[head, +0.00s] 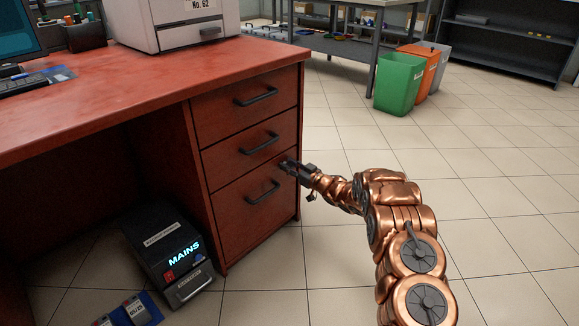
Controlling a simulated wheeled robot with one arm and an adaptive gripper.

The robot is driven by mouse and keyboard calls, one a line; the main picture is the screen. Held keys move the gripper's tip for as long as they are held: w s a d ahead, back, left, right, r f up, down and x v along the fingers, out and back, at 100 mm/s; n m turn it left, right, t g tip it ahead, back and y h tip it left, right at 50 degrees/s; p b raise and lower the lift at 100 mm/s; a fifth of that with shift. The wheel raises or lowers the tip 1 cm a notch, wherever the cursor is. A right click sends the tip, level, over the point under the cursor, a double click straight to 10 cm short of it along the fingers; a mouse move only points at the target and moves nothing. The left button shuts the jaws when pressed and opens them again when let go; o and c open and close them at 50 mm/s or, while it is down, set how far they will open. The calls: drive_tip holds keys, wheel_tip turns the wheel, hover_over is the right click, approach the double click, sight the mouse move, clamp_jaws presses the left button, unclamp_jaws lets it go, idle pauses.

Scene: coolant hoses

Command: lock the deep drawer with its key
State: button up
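The deep drawer (237,220) is the bottom and tallest of three drawers in the red desk, with a dark bar handle (262,193). Its front looks flush with the desk. My gripper (289,166) is at the upper right corner of this drawer front, right of and above the handle. Its dark fingertips appear to be at or very near the front. The fingers are small and hide the spot under them, so I cannot tell whether they are shut on a key. A small dark bit (309,197) hangs below my gripper; I cannot tell what it is. No lock shows clearly.
The middle drawer (227,158) and top drawer (224,112) look closed above. A dark box marked MAINS (165,245) stands on the floor left of the drawers. Bins, including a green one (398,84), stand at the back. The tiled floor (500,190) at right is clear.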

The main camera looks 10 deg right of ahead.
clamp_jaws()
drive_tip(key=shift+r+n+p, duration=0.1)
drive_tip(key=shift+n+p, duration=0.25)
drive_tip(key=shift+n, duration=0.05)
drive_tip(key=shift+r+n+p, duration=0.1)
drive_tip(key=shift+n+p, duration=0.55)
drive_tip(key=shift+n, duration=0.45)
drive_tip(key=n+p, duration=0.1)
drive_tip(key=n, duration=0.3)
drive_tip(key=shift+s+a, duration=0.1)
drive_tip(key=shift+a, duration=0.05)
drive_tip(key=n, duration=0.6)
drive_tip(key=shift+f+b, duration=0.35)
drive_tip(key=n+b, duration=0.2)
drive_tip(key=n, duration=0.2)
drive_tip(key=shift+a+f+n, duration=0.1)
drive_tip(key=shift+n, duration=0.3)
